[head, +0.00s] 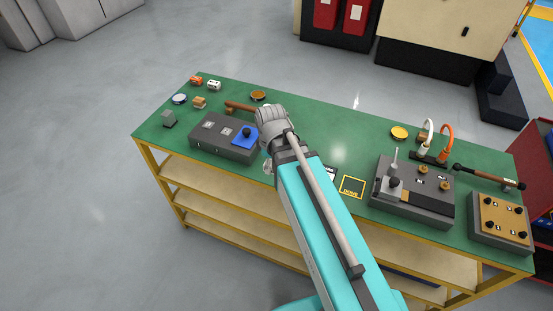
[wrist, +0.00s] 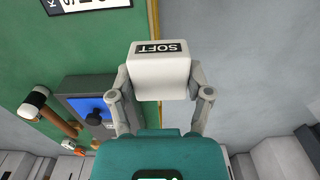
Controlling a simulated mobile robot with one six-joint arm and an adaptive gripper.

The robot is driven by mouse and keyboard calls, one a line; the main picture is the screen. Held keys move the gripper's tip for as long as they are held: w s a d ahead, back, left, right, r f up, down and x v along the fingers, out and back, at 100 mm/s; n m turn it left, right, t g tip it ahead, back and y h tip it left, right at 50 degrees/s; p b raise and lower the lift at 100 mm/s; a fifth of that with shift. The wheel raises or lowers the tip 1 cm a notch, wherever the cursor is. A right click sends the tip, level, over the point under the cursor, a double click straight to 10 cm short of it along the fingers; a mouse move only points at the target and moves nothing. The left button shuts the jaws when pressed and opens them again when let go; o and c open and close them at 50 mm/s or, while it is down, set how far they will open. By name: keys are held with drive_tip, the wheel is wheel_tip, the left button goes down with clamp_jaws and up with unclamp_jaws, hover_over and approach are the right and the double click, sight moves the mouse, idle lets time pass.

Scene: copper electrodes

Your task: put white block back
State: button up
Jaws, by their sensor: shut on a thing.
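The white block (wrist: 160,78), labelled SOFT, is held between the two fingers of my gripper (wrist: 160,92) in the wrist view. My gripper is shut on it, a finger on each side. In that view the block lies across the line of the yellow table edge, partly over green top and partly over grey floor. In the head view my arm covers most of the gripper; a small pale bit (head: 267,167) shows left of the arm, and I cannot tell whether it is the block.
The green table (head: 320,130) carries a grey fixture with a blue pad (head: 244,135) left of my arm, and a wooden-handled hammer (wrist: 62,122) beside it. A DONE square (head: 352,187) and another grey fixture (head: 415,205) lie to the right. Small items fill the far-left corner.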

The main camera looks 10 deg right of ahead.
idle(0.3)
drive_tip(key=w+d+f+b, duration=0.1)
drive_tip(key=w+f+b, duration=0.1)
drive_tip(key=w, duration=0.2)
drive_tip(key=w+d+f+b, duration=0.1)
drive_tip(key=w+f+b, duration=0.2)
drive_tip(key=w, duration=0.1)
drive_tip(key=w+d+f+b, duration=0.1)
drive_tip(key=w+f+b, duration=0.2)
drive_tip(key=w, duration=0.1)
drive_tip(key=shift+d+f, duration=0.15)
drive_tip(key=shift+f, duration=0.05)
drive_tip(key=shift+w+d+f+b, duration=0.15)
drive_tip(key=shift+w+f+b, duration=0.15)
drive_tip(key=shift+b, duration=0.3)
drive_tip(key=shift+f, duration=0.1)
drive_tip(key=shift+w+d+f+b, duration=0.1)
drive_tip(key=shift+w+f+b, duration=0.3)
drive_tip(key=shift+f+b, duration=1.55)
drive_tip(key=shift+b, duration=0.05)
drive_tip(key=shift+f, duration=0.1)
